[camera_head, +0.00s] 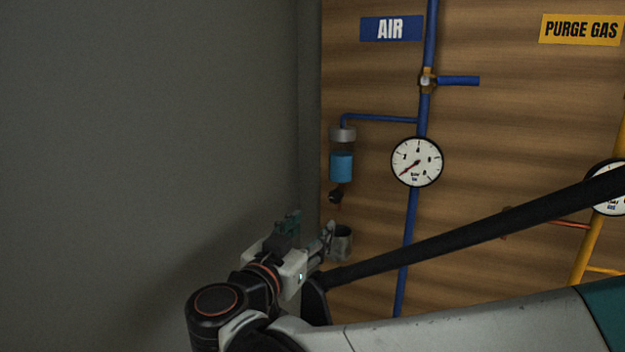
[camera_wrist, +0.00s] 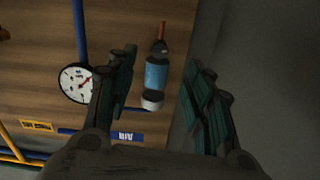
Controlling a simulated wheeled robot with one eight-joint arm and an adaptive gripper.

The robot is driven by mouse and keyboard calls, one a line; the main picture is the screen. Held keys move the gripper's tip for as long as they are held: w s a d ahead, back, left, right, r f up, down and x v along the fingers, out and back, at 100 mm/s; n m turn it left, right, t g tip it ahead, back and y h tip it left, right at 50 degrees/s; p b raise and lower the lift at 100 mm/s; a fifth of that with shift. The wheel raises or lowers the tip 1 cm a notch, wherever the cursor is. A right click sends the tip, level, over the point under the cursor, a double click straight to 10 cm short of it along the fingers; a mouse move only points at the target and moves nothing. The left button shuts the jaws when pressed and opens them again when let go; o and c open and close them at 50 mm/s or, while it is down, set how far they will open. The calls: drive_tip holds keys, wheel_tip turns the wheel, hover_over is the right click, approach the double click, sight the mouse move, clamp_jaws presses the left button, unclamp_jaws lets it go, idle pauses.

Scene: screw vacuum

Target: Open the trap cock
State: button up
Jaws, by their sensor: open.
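The trap is a jar of blue liquid (camera_head: 341,165) with a grey cap, mounted on the wooden panel below the AIR label. The trap cock (camera_head: 336,196) is the small dark fitting under the jar, with a reddish tip pointing down. In the wrist view the scene is upside down, and the trap cock (camera_wrist: 161,46) shows above the blue jar (camera_wrist: 157,73). My gripper (camera_head: 310,226) is open and empty, below and left of the cock. In the wrist view its fingers (camera_wrist: 163,85) frame the jar, apart from it. The handle's exact angle is too small to tell.
A blue air pipe (camera_head: 411,230) and a round gauge (camera_head: 417,162) are to the right. A grey wall (camera_head: 150,130) closes the left side. Yellow purge gas pipes (camera_head: 590,240) are far right.

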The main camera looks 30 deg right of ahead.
sight(334, 199)
drive_tip(key=x, duration=0.4)
drive_tip(key=r+p+x, duration=0.1)
drive_tip(key=x, duration=0.8)
drive_tip(key=shift+w+d+r+p, duration=0.2)
drive_tip(key=shift+w+r+p, duration=0.05)
drive_tip(key=shift+w+p, duration=0.05)
drive_tip(key=c, duration=1)
